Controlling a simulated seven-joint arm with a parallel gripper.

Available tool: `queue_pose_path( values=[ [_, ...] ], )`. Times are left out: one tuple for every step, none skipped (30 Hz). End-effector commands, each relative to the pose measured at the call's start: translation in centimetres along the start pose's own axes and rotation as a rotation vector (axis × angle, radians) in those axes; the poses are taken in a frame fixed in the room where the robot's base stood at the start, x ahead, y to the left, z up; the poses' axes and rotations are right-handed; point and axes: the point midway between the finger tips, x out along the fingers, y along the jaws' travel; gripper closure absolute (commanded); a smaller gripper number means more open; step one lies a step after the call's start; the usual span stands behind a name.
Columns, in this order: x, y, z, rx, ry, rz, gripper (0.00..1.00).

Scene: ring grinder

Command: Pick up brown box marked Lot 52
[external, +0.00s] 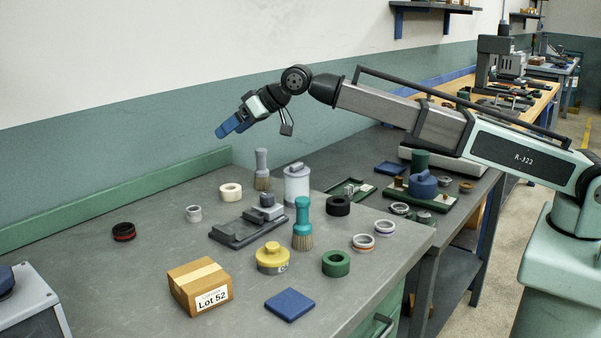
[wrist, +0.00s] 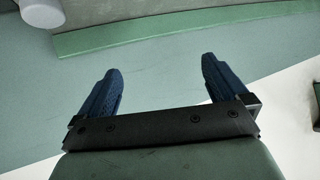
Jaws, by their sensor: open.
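The brown box marked Lot 52 (external: 187,283) sits on the grey workbench near its front left. It has a tan tape strip on top and a white label on its front. My gripper (external: 222,133) is in the air above the back of the bench, well up and behind the box. In the wrist view its two blue fingers (wrist: 160,82) are spread apart with nothing between them. The box does not show in the wrist view.
A yellow-topped container (external: 272,257), a blue pad (external: 290,304), a green ring (external: 336,263) and a teal brush (external: 303,222) stand right of the box. A dark fixture (external: 247,230) lies behind it. The bench left of the box is mostly clear. A green ledge (external: 120,197) runs along the wall.

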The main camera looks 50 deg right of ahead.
Motion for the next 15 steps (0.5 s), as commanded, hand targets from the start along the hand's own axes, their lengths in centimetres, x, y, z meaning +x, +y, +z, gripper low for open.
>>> queue_pose_path(
  values=[
    [0.1,-3.3,0.9,-0.035,-0.039,-0.035,0.00],
    [0.1,-5.0,1.5,-0.056,-0.063,-0.055,0.00],
    [0.1,-7.2,2.3,-0.087,-0.095,-0.080,0.00],
    [0.0,-8.9,2.9,-0.115,-0.120,-0.099,0.00],
    [-0.1,-10.6,3.5,-0.142,-0.144,-0.118,0.00],
    [-0.2,-12.7,4.3,-0.182,-0.176,-0.143,0.00],
    [-0.4,-14.4,4.9,-0.216,-0.200,-0.162,0.00],
    [-0.6,-16.0,5.5,-0.251,-0.225,-0.182,0.00],
    [-0.8,-18.1,6.3,-0.301,-0.258,-0.208,0.00],
    [-1.1,-19.7,7.0,-0.342,-0.282,-0.227,0.00],
    [-1.3,-21.3,7.6,-0.383,-0.306,-0.247,0.00],
    [-1.7,-23.3,8.4,-0.440,-0.338,-0.275,0.00],
    [-2.0,-24.8,9.0,-0.484,-0.361,-0.296,0.00],
    [-2.4,-26.2,9.6,-0.528,-0.382,-0.315,0.00],
    [-2.9,-28.0,10.4,-0.585,-0.410,-0.341,0.00]
  ],
)
